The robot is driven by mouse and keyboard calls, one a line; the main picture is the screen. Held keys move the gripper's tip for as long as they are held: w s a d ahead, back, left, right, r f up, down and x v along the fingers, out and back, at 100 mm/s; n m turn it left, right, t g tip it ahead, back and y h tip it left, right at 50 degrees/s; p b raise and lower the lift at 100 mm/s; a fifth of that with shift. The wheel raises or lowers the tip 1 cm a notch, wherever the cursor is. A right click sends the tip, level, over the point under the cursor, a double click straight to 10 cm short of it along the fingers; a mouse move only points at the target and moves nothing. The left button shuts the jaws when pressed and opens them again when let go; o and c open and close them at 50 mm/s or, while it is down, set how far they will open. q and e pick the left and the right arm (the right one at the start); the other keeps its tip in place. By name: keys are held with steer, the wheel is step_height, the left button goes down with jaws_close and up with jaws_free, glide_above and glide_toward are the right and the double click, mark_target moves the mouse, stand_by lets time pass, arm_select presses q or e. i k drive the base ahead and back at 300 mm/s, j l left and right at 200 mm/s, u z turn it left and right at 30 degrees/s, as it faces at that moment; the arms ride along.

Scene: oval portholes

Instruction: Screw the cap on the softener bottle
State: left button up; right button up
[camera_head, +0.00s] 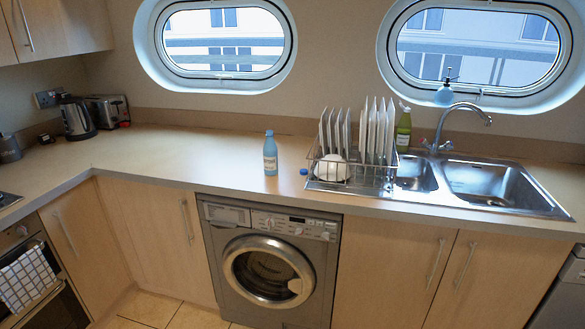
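A light blue softener bottle (270,154) with a pale label stands upright on the counter above the washing machine. Its top looks light blue, but it is too small to tell the neck's detail. A small dark blue cap (304,172) lies on the counter to the right of the bottle, close to the dish rack and apart from the bottle. Neither of my grippers shows in the head view.
A wire dish rack (352,178) with upright plates and a white bowl stands right of the cap. Beyond it are a green bottle (404,130), a tap and a steel sink (492,184). The counter (190,158) left of the bottle is clear up to the kettle (76,118) and toaster.

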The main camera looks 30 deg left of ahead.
mark_target(269, 155)
steer(key=j+z, duration=0.15)
steer(key=j, duration=0.55)
steer(key=j+z, duration=0.15)
steer(key=j, duration=0.55)
steer(key=j+z, duration=0.15)
steer(key=j, duration=0.6)
steer(key=j+z, duration=0.15)
steer(key=j, duration=0.55)
steer(key=k+j+z, duration=0.15)
steer(key=j, duration=0.5)
